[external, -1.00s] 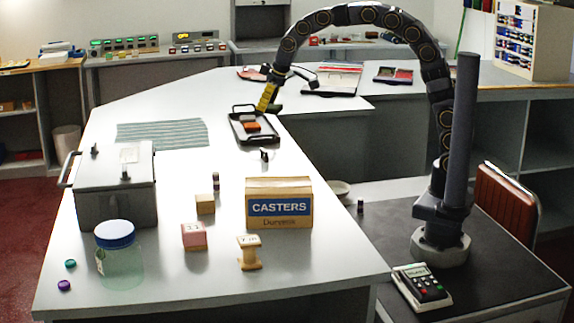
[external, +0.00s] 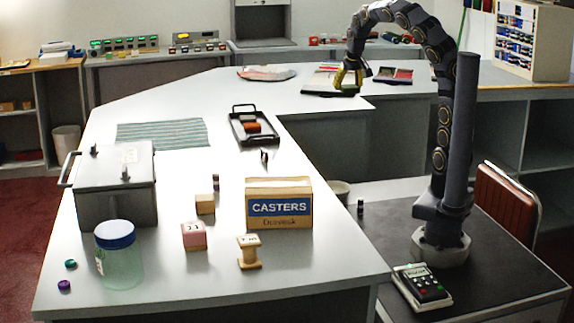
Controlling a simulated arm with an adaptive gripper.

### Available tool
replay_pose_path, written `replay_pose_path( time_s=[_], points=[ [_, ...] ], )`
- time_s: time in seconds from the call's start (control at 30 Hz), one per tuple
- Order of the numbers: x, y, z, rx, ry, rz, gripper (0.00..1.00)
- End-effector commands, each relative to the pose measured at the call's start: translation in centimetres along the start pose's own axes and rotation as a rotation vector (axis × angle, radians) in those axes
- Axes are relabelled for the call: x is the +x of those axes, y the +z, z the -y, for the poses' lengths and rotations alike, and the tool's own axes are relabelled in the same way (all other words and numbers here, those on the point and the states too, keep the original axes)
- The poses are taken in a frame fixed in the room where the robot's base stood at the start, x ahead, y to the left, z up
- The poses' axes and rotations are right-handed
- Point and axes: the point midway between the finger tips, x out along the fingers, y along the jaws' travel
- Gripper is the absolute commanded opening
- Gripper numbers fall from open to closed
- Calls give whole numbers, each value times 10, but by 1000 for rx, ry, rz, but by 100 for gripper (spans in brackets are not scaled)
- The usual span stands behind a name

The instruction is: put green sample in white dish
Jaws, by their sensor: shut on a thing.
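My gripper (external: 348,88), with yellow fingers, is raised at the back right, in front of the dark flat cases. I cannot pick out a green sample for certain; a small teal disc (external: 70,264) lies at the front left of the counter. My gripper is well above and behind this dish.
A black tray (external: 233,133) holds an orange block and a darker piece. The casters box (external: 279,203), a wooden spool (external: 249,253), a lidded jar (external: 118,258) and a grey lidded box (external: 115,190) stand on the counter. The counter's middle is mostly clear.

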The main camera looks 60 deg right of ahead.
Motion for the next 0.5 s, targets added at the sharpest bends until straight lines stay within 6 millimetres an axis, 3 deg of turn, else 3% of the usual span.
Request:
replay_pose_path(
  time_s=[0.03,0.27,0.5],
  points=[
    [0,-2,-10,30,13,-2,33],
    [42,17,-5,16,7,6,33],
    [107,46,-5,15,9,13,32]
  ],
)
